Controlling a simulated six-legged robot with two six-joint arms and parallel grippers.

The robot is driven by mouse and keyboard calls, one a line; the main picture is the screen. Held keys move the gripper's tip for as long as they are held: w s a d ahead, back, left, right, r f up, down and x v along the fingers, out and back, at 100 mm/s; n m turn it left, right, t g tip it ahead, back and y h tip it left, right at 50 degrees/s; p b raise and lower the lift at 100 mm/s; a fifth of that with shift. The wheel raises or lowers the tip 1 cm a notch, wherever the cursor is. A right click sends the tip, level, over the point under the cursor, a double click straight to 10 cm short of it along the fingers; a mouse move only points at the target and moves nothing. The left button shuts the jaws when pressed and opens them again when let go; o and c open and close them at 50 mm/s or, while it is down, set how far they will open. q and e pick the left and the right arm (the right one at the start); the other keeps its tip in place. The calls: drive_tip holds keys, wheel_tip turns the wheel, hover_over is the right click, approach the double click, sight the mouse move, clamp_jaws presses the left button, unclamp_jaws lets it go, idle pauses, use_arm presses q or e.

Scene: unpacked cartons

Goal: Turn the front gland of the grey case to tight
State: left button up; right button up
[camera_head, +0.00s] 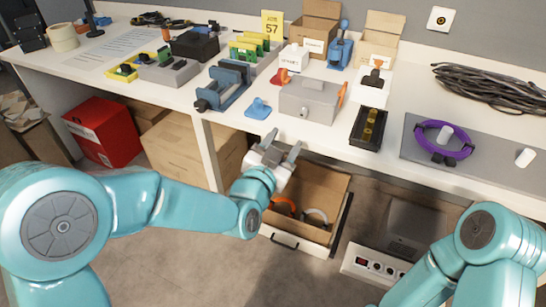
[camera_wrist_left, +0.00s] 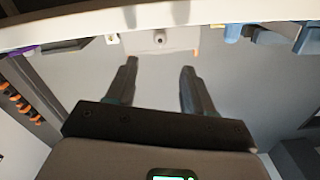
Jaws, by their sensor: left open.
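The grey case (camera_head: 308,100) stands near the front edge of the workbench, with orange parts at its sides. It also shows at the top of the left wrist view (camera_wrist_left: 178,42). There the front gland (camera_wrist_left: 160,39) is a small dark round part on its face; in the head view it is too small to make out clearly. My left gripper (camera_head: 284,143) is open and empty, in front of and below the bench edge, apart from the case. Its two fingers (camera_wrist_left: 158,66) point toward the case in the wrist view. My right gripper is out of view.
A blue vise (camera_head: 222,88) and a small blue piece (camera_head: 258,108) stand left of the case. A black tray (camera_head: 368,128) lies to its right. An open drawer (camera_head: 330,232) with rings is below my left gripper. A purple ring (camera_head: 443,140) rests on a grey mat.

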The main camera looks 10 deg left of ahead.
use_arm(q)
drive_tip(key=v, duration=0.6)
